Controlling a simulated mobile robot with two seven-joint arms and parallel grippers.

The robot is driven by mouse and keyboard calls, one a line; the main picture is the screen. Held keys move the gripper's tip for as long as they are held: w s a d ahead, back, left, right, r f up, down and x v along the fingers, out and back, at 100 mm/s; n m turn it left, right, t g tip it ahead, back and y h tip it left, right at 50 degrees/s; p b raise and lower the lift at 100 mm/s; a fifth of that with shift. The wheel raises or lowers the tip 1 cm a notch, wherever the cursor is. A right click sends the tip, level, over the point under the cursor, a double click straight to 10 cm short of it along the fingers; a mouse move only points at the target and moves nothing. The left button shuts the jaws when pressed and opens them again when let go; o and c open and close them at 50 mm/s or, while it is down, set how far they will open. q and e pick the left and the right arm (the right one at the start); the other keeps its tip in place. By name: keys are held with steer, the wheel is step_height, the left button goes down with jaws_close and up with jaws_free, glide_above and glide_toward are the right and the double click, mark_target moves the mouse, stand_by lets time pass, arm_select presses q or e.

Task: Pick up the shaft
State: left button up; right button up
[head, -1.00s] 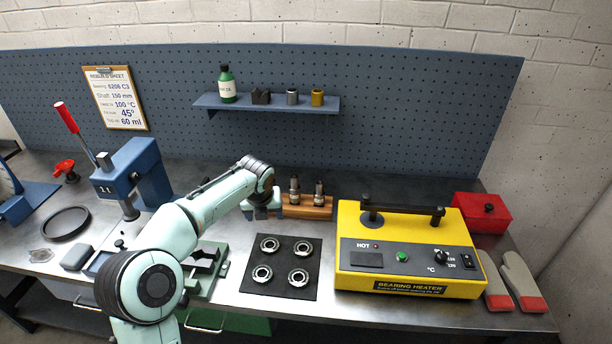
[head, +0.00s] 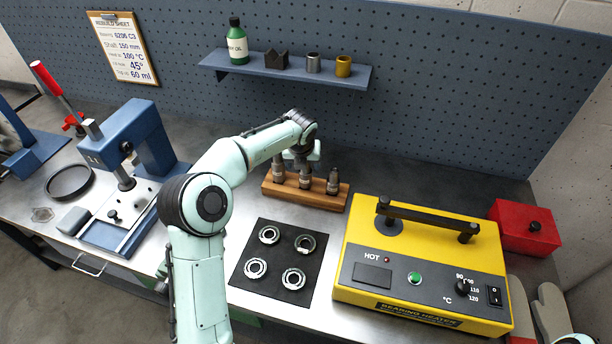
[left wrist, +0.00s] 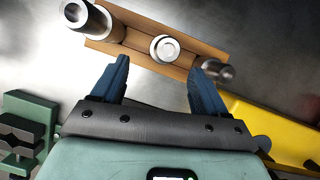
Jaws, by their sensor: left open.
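Three metal shafts stand upright in a wooden rack (head: 282,192) on the bench: a left shaft (head: 278,170), a middle shaft (head: 305,178) and a right shaft (head: 333,182). Which one the task means, I cannot tell. My left gripper (left wrist: 167,64) is open and empty. In the left wrist view, the middle shaft (left wrist: 165,48) shows between its blue fingertips, with the left shaft (left wrist: 95,20) and the right shaft (left wrist: 216,70) to either side. In the head view, my left wrist is over the rack and hides the middle shaft's top. My right gripper is out of sight.
A black mat (head: 272,284) with several bearings lies in front of the rack. A yellow bearing heater (head: 395,268) stands to the right, before a red box (head: 522,228). A blue press (head: 150,140) stands left. A shelf (head: 290,72) hangs behind.

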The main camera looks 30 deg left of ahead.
mark_target(306, 172)
arm_select(q)
steer(key=x, duration=0.3)
steer(key=shift+w+r, duration=0.15)
steer(key=shift+w, duration=0.1)
steer(key=x, duration=0.5)
steer(key=shift+d, duration=0.1)
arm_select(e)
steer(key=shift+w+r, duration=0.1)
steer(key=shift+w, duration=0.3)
arm_select(q)
steer(key=c, duration=1.1)
steer(key=shift+c, duration=1)
steer(key=shift+r, duration=0.1)
